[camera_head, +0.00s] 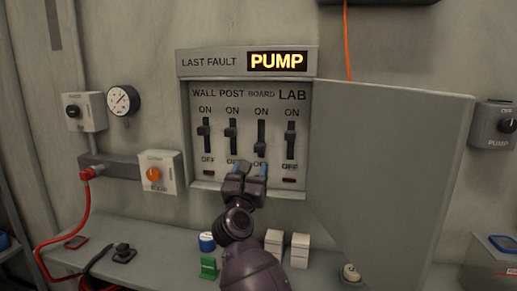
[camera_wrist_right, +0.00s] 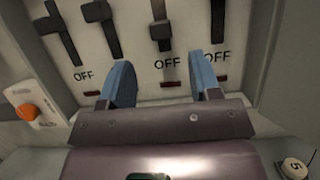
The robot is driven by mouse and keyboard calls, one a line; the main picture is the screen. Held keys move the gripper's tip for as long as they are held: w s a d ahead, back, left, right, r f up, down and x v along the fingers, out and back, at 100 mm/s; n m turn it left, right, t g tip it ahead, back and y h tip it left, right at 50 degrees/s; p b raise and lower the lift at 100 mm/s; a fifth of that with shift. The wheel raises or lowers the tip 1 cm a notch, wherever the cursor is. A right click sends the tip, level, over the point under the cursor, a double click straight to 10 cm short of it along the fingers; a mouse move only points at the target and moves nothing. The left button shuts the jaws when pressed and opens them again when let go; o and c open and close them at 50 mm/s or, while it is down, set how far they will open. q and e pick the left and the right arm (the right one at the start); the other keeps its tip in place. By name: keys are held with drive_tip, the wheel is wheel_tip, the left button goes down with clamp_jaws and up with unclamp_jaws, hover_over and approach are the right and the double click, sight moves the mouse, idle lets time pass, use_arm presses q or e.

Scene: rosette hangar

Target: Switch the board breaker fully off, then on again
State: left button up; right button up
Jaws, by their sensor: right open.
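The board breaker (camera_head: 262,139) is the third of the black levers in the grey panel (camera_head: 247,98), under the label BOARD. Its handle sits lower than the post lever's; I cannot tell whether it is at its end stop. In the right wrist view the board breaker (camera_wrist_right: 160,31) is ahead, between and beyond the fingers. My right gripper (camera_head: 250,171) is open and empty just below the levers. In the wrist view its blue fingertips (camera_wrist_right: 160,68) stand either side of the board's OFF label, apart from the handle. My left gripper is not in view.
Wall (camera_head: 203,133), post (camera_head: 230,130) and lab (camera_head: 290,139) levers flank it. A display (camera_head: 277,61) above reads PUMP. The open panel door (camera_head: 390,165) stands at the right. A shelf (camera_head: 155,256) below holds a green item (camera_head: 208,267) and white blocks (camera_head: 299,250).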

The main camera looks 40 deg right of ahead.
sight(258, 148)
drive_tip(key=x, duration=0.9)
drive_tip(key=shift+p, duration=0.4)
drive_tip(key=shift+a, duration=0.1)
clamp_jaws()
